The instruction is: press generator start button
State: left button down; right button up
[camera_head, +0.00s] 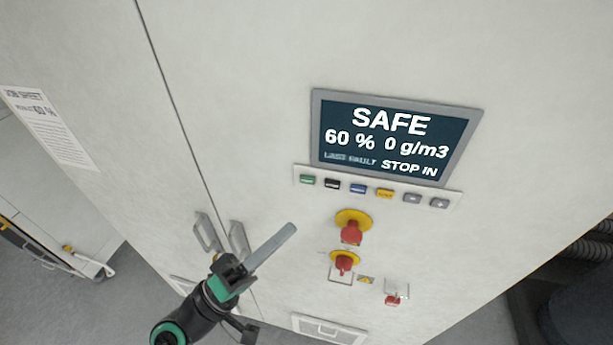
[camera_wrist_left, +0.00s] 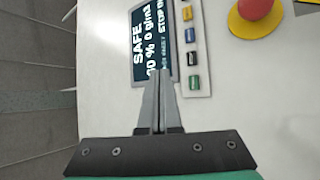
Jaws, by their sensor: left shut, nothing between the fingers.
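A row of small buttons sits on a light strip under the display on the cabinet front. The green button (camera_head: 307,179) is at the left end, then black (camera_head: 332,183), blue (camera_head: 357,188) and yellow ones, then two grey ones. No readable label marks the generator start button. My left gripper (camera_head: 288,231) is shut and empty, below and left of the row, apart from the green button in the head view. In the left wrist view the closed fingers (camera_wrist_left: 158,82) point toward the display's edge, beside the green button (camera_wrist_left: 194,84). My right gripper is not in view.
The display (camera_head: 394,138) reads SAFE, 60 %, 0 g/m3, STOP IN. A red emergency knob on a yellow disc (camera_head: 353,219) and a red-and-yellow switch (camera_head: 343,262) are below the buttons. Door handles (camera_head: 238,238) stick out behind my left gripper.

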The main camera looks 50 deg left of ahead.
aim_at(307, 180)
pick_arm(q)
jog(key=w+a, duration=0.4)
jog(key=w, duration=0.3)
jog(key=shift+w+a+b, duration=0.25)
jog(key=shift+a+b, duration=0.1)
jog(key=shift+b, duration=0.1)
jog(key=shift+w, duration=0.1)
dwell(1.7)
jog(key=shift+w+a, duration=0.2)
jog(key=shift+w, duration=0.05)
jog(key=shift+w+a+b, duration=0.2)
jog(key=shift+w+b, duration=0.1)
jog(key=shift+b, duration=0.1)
dwell(0.5)
jog(key=shift+s, duration=0.1)
jog(key=shift+s+d, duration=0.4)
jog(key=shift+s, duration=0.2)
